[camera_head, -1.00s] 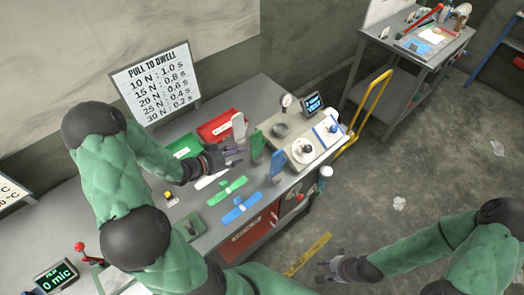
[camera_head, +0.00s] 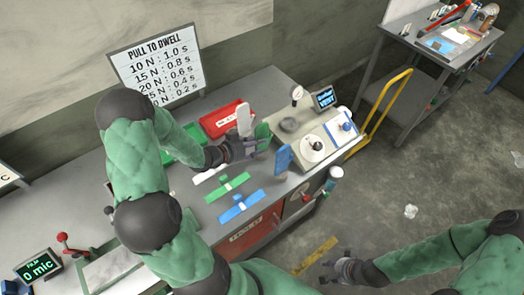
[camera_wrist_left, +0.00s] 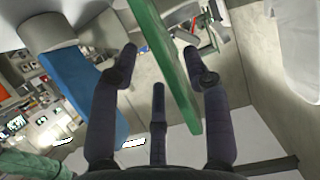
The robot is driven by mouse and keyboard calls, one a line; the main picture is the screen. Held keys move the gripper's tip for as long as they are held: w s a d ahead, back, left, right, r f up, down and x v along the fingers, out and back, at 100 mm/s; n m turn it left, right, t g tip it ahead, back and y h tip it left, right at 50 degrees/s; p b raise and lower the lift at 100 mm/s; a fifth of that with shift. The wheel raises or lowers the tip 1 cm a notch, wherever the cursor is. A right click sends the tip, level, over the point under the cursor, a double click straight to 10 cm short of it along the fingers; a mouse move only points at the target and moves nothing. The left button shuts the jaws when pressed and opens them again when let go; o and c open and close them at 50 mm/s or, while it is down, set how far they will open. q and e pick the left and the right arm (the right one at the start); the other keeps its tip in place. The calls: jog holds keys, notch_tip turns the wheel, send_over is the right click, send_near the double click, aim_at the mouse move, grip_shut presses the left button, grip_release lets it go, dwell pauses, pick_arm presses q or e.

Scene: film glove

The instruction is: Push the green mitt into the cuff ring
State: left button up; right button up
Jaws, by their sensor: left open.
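My left gripper (camera_head: 254,146) is open at the green mitt. In the left wrist view the green mitt (camera_wrist_left: 165,60) stands tilted between the spread fingers, nearer the right one, and whether they touch is unclear. A grey ring (camera_head: 289,125), which looks like the cuff ring, sits on the pale device at the right, apart from the mitt. My right gripper (camera_head: 342,268) hangs over the floor, too small to read.
The blue mitt also shows close on the left in the left wrist view (camera_wrist_left: 78,85). A red box (camera_head: 222,122) and a green tray (camera_head: 182,147) stand behind my left arm. Flat green (camera_head: 228,187) and blue (camera_head: 241,205) pieces lie in front. A gauge and screen (camera_head: 325,99) rise behind the ring.

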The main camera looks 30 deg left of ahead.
aim_at(267, 148)
pick_arm(q)
jog(key=shift+b+x, duration=0.3)
jog(key=shift+x, duration=2.85)
jog(key=shift+a, duration=0.2)
grip_shut()
